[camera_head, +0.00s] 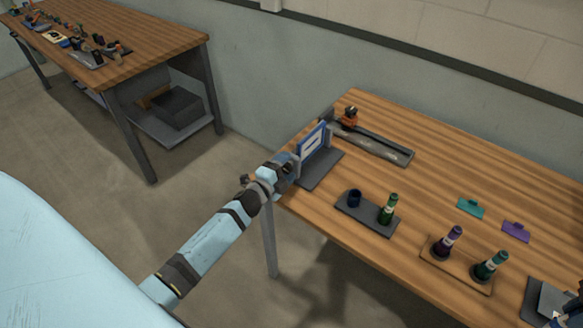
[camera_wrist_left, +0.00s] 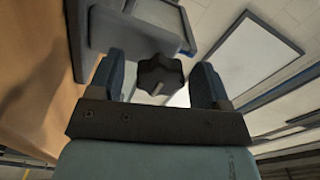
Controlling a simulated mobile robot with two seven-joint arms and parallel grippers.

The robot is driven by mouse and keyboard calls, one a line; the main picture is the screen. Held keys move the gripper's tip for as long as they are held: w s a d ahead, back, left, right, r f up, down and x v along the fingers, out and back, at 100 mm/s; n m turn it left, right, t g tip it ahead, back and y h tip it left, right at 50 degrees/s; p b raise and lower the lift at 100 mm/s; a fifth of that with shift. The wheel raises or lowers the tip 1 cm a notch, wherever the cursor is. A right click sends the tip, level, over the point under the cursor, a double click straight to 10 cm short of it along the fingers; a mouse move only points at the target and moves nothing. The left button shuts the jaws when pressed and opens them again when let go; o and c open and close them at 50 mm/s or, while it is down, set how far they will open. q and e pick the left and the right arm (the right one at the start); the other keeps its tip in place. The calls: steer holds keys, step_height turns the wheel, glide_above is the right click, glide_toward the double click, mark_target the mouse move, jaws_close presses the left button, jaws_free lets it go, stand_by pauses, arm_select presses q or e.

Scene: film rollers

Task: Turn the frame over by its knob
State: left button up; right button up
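The frame (camera_head: 312,142), a pale panel with a blue border, stands upright in a grey stand (camera_head: 321,171) at the left end of the near table. The black lobed knob (camera_wrist_left: 160,76) is between the two fingers of my left gripper (camera_wrist_left: 160,85). The fingers are apart, with a narrow gap visible on each side of the knob. In the head view my left gripper (camera_head: 287,166) is at the frame's near left side and hides the knob. My right gripper is not clearly visible.
Behind the frame is a long dark tray (camera_head: 370,142) with an orange and black item (camera_head: 349,118). A dark tray (camera_head: 352,212) holds a blue cup and a green bottle. A wooden tray (camera_head: 455,271) holds two bottles. Teal (camera_head: 470,208) and purple (camera_head: 516,232) pieces lie flat.

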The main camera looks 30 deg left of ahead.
arm_select(q)
steer(key=shift+s, duration=0.1)
arm_select(e)
steer(key=shift+f+b, duration=0.7)
arm_select(q)
steer(key=s, duration=1.1)
steer(key=shift+s+a, duration=0.4)
steer(key=shift+a, duration=0.05)
